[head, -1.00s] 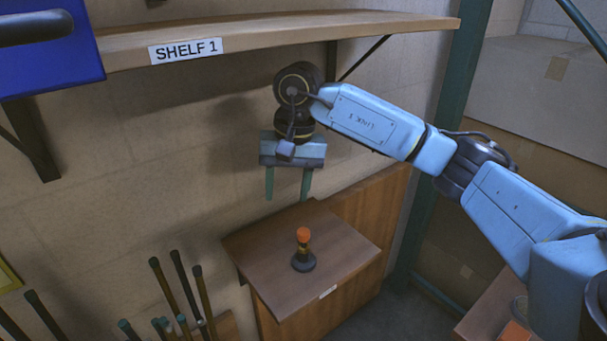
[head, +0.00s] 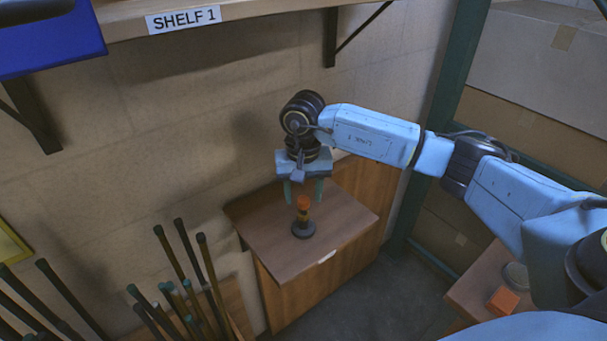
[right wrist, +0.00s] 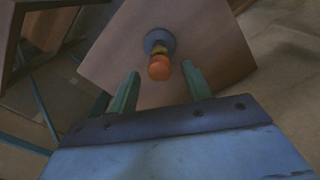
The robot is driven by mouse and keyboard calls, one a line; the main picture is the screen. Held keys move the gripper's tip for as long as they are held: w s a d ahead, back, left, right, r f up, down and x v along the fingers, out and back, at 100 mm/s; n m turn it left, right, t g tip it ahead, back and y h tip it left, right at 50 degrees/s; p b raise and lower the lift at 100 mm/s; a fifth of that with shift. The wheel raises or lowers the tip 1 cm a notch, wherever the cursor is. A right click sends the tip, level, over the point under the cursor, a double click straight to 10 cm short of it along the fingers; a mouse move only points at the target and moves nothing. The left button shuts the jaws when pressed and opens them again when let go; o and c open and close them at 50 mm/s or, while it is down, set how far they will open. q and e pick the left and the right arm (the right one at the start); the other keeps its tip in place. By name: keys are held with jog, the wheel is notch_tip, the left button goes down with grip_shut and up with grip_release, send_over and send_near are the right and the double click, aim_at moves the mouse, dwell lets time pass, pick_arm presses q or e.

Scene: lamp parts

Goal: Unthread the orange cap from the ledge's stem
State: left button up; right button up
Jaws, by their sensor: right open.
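The orange cap (head: 303,202) sits on top of a short dark stem with a yellowish band and a round dark base (head: 303,230), which stands upright on the wooden ledge (head: 262,213). My right gripper (head: 303,197) is open above it, fingers pointing down. In the head view the fingertips flank the cap. In the right wrist view the cap (right wrist: 159,67) lies between and just beyond the two green fingers (right wrist: 161,80), with clear gaps on both sides and no visible contact. My left gripper is not in view.
The labelled shelf (head: 250,15) with a blue bin (head: 45,45) is above on the wall. Several dark rods (head: 180,270) stand to the left of the ledge. An orange block (head: 503,300) lies on a surface at lower right. The ledge top around the base is clear.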

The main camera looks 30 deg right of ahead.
jog(key=shift+f, duration=0.45)
grip_shut()
jog(key=shift+n+b, duration=0.6)
jog(key=shift+n, duration=0.1)
jog(key=shift+n+b, duration=1.05)
jog(key=shift+n, duration=0.35)
jog(key=shift+n+b, duration=0.8)
jog(key=shift+n, duration=0.3)
jog(key=shift+a+r+n, duration=0.1)
jog(key=shift+n, duration=0.2)
